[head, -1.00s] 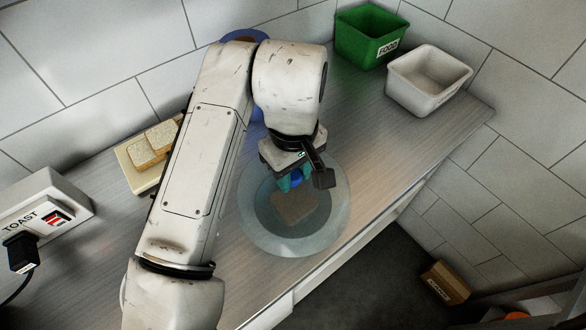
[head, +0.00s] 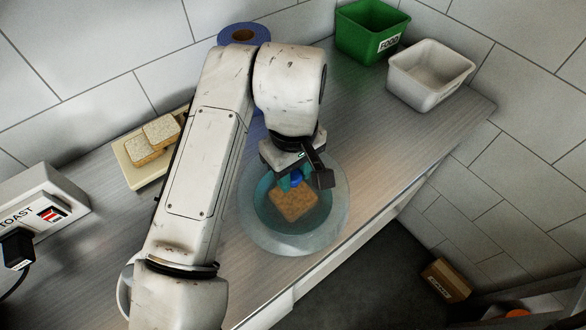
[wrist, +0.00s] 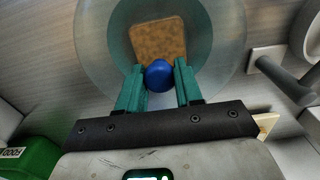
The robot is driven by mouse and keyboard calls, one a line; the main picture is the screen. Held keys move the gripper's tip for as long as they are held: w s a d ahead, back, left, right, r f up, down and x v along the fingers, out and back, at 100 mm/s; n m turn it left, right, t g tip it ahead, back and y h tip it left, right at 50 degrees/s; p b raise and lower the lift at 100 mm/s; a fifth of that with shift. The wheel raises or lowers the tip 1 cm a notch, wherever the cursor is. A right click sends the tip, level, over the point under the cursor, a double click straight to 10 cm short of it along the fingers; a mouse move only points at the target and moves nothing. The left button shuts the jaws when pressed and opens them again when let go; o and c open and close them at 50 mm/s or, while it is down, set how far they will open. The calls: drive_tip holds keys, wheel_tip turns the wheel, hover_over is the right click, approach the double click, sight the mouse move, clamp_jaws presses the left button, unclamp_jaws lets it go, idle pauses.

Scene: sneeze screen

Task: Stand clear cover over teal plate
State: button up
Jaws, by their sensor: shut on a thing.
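My gripper (head: 291,181) is shut on the blue knob (wrist: 159,76) of the clear cover (head: 337,222), its teal fingers on either side of the knob. The cover is a pale, see-through dome with a wide round rim, about level. The teal plate (head: 285,229) shows through it, with a browned slice of toast (head: 296,203) on it. In both views the rim surrounds the plate. The wrist view shows the cover (wrist: 90,42) and toast (wrist: 157,40) just beyond the fingertips. I cannot tell whether the rim touches the counter.
A board (head: 140,176) with bread slices and a toaster (head: 40,210) stand at the left. A blue roll (head: 245,34) is behind my arm. A green bin (head: 368,32) and a white bin (head: 430,77) stand at the back right. The counter's front edge runs close to the cover.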

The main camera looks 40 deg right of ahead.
drive_tip(key=shift+f+b, duration=0.45)
drive_tip(key=shift+f, duration=0.3)
drive_tip(key=o, duration=1.2)
wheel_tip(320, 180, up, 11)
drive_tip(key=shift+f, duration=0.1)
idle(0.4)
